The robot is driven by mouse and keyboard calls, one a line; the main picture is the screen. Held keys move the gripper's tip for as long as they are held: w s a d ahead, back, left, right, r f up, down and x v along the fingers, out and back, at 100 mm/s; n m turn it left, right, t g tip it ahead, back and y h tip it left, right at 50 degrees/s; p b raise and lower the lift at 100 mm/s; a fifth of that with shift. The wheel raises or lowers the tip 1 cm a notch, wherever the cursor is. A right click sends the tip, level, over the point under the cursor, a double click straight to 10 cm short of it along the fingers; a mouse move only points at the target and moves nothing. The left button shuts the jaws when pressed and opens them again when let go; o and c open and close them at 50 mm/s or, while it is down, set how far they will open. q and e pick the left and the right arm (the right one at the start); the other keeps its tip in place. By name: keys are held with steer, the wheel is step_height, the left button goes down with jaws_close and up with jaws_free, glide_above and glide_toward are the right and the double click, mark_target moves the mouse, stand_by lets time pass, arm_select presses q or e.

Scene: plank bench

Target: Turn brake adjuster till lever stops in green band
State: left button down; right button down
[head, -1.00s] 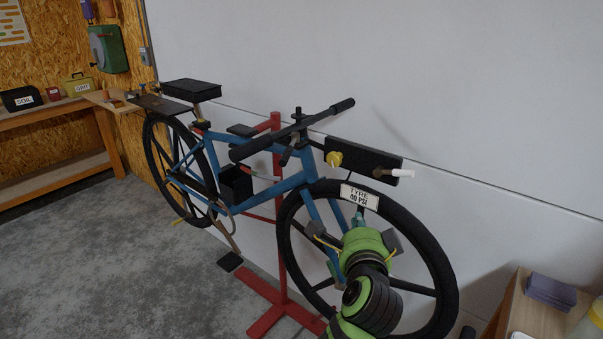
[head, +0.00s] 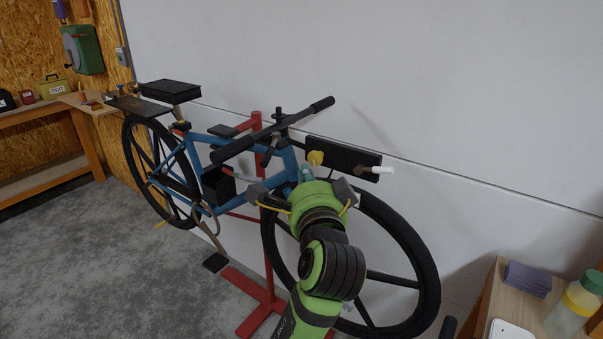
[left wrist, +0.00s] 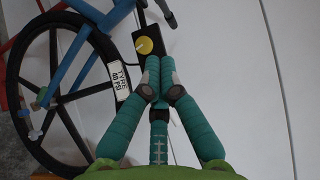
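The yellow knob, which I take as the brake adjuster (head: 316,158), sits on a black panel (head: 342,158) by the handlebar of the blue bicycle (head: 228,148). It also shows in the left wrist view (left wrist: 145,45). A lever with a white tip (head: 381,170) sticks out at the panel's right end. My left gripper (head: 306,172) is just below the knob, partly hidden by its own wrist. In the left wrist view its teal fingertips (left wrist: 160,65) are together and empty, below and right of the knob, apart from it. I cannot make out a green band. My right gripper is not in view.
The bicycle hangs on a red stand (head: 262,310). A white wall is close behind it. A wooden table (head: 490,295) with a purple block (head: 527,278) and a bottle (head: 574,303) stands at the lower right. The grey floor at left is clear.

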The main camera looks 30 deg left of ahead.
mark_target(270, 151)
arm_select(q)
steer(key=w+a+p, duration=0.4)
steer(key=a, duration=0.4)
steer(key=shift+f, duration=0.3)
steer(key=shift+w, duration=0.1)
steer(key=shift+a+f, duration=0.1)
